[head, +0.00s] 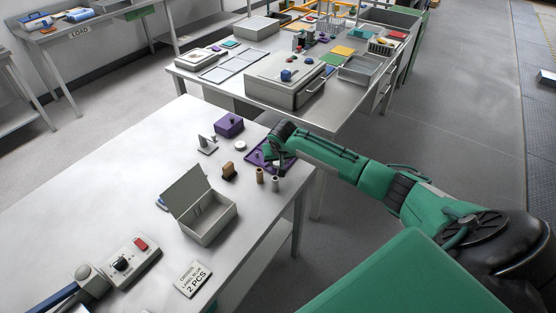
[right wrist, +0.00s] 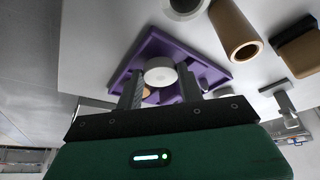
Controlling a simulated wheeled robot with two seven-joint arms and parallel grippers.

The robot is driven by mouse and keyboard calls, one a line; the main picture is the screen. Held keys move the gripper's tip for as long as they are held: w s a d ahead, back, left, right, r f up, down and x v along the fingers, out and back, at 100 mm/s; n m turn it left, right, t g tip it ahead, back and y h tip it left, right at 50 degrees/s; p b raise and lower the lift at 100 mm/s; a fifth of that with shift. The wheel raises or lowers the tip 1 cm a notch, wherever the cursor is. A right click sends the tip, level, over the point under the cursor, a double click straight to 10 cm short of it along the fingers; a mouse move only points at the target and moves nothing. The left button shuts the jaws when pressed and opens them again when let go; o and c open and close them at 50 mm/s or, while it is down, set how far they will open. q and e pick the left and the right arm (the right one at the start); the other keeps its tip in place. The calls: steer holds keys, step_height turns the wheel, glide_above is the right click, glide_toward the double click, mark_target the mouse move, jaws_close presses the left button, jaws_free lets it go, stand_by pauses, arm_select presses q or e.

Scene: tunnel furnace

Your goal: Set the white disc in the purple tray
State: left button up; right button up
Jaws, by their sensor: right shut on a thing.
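The purple tray (head: 254,157) lies near the right edge of the front table, partly hidden by my right gripper (head: 272,160). In the right wrist view the tray (right wrist: 150,48) shows behind the fingers. My right gripper (right wrist: 160,84) is shut on a small white disc (right wrist: 160,71), which appears over the tray. I cannot tell whether the disc touches the tray floor. Another white round piece (right wrist: 204,85) shows beside the right finger, partly hidden. My left gripper is not in view.
An open grey box (head: 208,222) is nearer.

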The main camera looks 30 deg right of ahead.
steer(key=shift+f, duration=0.35)
stand_by(0.7)
steer(key=o, duration=1.4)
steer(key=shift+r+p, duration=3.55)
steer(key=shift+p, duration=0.45)
